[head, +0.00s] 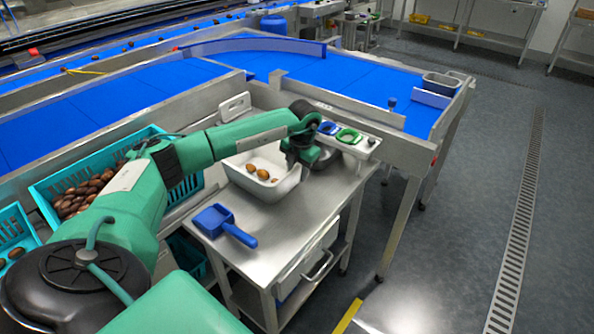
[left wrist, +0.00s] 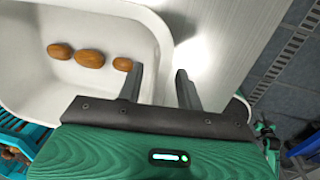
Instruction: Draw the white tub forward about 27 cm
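The white tub (head: 262,188) stands on the steel table and holds a few brown dates (head: 262,173). My left gripper (head: 297,164) is low at the tub's right side in the head view; its fingertips are hard to make out there. In the left wrist view its fingers (left wrist: 160,78) are spread apart. One finger is over the inside of the white tub (left wrist: 100,20) and the other is outside, with the tub's right wall between them. Whether either finger touches the wall I cannot tell. My right gripper is in neither view.
A blue scoop (head: 225,223) lies on the steel table (head: 282,232) in front of the tub. A white rack with blue and green rings (head: 365,146) stands behind right. A teal crate of dates (head: 50,190) is at the left. The table's front right is clear.

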